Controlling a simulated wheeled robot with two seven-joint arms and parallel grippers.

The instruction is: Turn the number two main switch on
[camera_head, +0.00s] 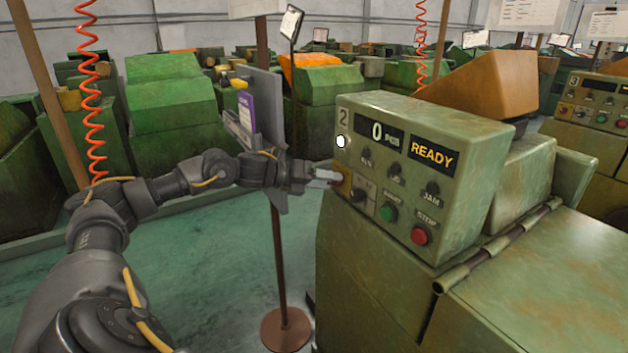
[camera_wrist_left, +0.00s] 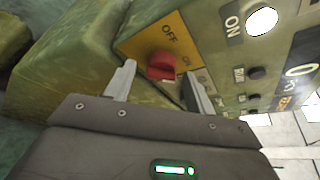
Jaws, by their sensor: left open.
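The number two control box (camera_head: 463,135) is green, with a "2" at its upper left, a "0 PCS" display and a "READY" display. Its main switch is a red knob (camera_wrist_left: 161,66) on a yellow plate (camera_wrist_left: 137,47) marked OFF and ON; the knob's exact turn is hard to tell. In the head view, my left gripper (camera_head: 327,178) is at the box's left edge and covers most of the switch. In the wrist view, my left gripper (camera_wrist_left: 158,72) is open, one finger on each side of the knob, without clear contact. My right gripper is out of view.
A white lamp (camera_head: 340,141) glows above the switch. A green button (camera_head: 388,212), a red stop button (camera_head: 421,235) and several black knobs share the panel. A stand with a round base (camera_head: 287,330) is behind my left wrist. Green floor lies open at left.

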